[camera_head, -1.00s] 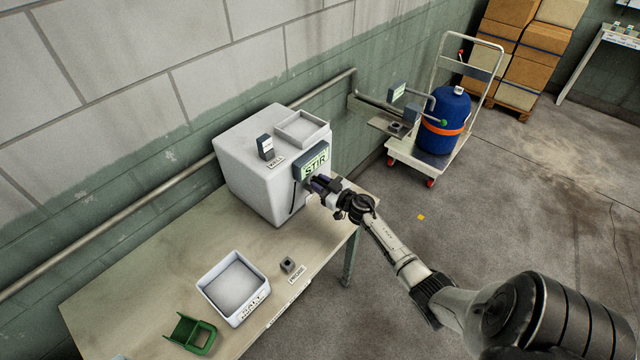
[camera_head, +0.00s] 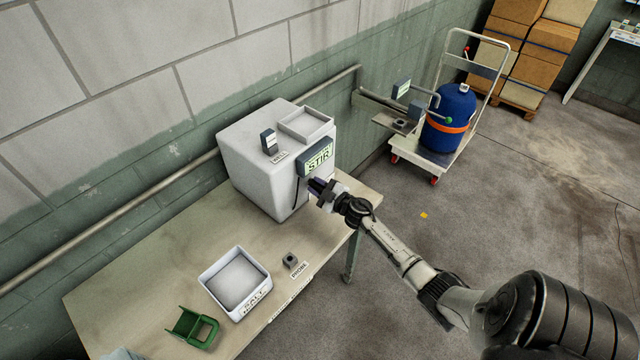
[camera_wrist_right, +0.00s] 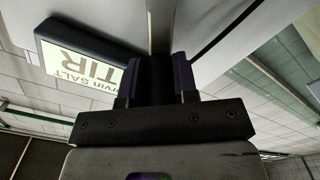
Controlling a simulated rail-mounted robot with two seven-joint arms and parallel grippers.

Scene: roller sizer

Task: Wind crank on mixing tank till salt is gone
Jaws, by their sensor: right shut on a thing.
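The white box-shaped mixing tank (camera_head: 255,175) stands at the far right end of the table. A dark sign (camera_head: 316,157) reading STIR is on its front; part of it also shows in the wrist view (camera_wrist_right: 88,67), with the word SALT. My right gripper (camera_head: 319,186) is at the tank's front, just below the sign, shut on the crank. In the wrist view, its dark fingers (camera_wrist_right: 157,78) close around a narrow grey bar (camera_wrist_right: 161,28), likely the crank's grip. The rest of the crank is mostly hidden. The inside of the tank is not visible. My left gripper is not in view.
On the table (camera_head: 150,265) are a white bin labelled SALT (camera_head: 256,307), a small dark block (camera_head: 290,261) by a PROBE label, and a green holder (camera_head: 192,327). A shallow tray (camera_head: 306,125) tops the tank. A trolley (camera_head: 440,160) with a blue drum (camera_head: 453,115) stands beyond.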

